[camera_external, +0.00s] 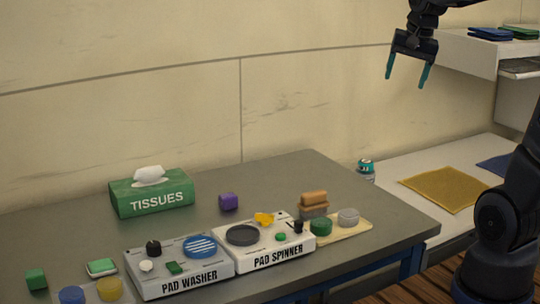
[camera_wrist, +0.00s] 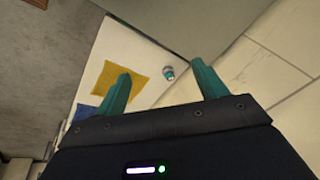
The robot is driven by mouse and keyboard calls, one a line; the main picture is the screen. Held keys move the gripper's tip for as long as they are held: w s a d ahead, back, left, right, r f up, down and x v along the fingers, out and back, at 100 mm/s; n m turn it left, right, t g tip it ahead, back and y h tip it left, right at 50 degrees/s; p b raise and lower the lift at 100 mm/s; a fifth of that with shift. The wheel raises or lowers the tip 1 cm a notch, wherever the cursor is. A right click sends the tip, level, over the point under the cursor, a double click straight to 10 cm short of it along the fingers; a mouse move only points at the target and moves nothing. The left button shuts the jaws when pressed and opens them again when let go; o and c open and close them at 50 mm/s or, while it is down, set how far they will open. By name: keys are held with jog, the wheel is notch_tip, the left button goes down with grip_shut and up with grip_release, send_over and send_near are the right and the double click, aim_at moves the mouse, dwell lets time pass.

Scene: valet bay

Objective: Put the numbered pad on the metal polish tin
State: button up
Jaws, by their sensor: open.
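No number is readable on any pad, so I cannot tell which is the numbered pad. Small round pads show in the external view: green (camera_external: 320,227) and grey (camera_external: 348,217) on a tan tray, blue (camera_external: 71,295) and yellow (camera_external: 109,289) at the lower left. No tin is labelled legibly; a small white and teal container (camera_external: 366,170) stands beyond the table's right end and also shows in the wrist view (camera_wrist: 168,73). My gripper (camera_external: 407,82) is open and empty, high above the right side, its teal fingers pointing down.
A yellow cloth (camera_external: 447,189) lies on the pale right surface below a shelf (camera_external: 470,52).

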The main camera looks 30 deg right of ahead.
jog(key=s+a+f+n, duration=0.1)
jog(key=s+n, duration=0.3)
jog(key=s, duration=0.4)
jog(key=s+a+f+n+t, duration=0.1)
jog(key=s+n, duration=0.3)
jog(key=s, duration=0.4)
jog(key=shift+a+f, duration=0.6)
jog(key=shift+a, duration=0.2)
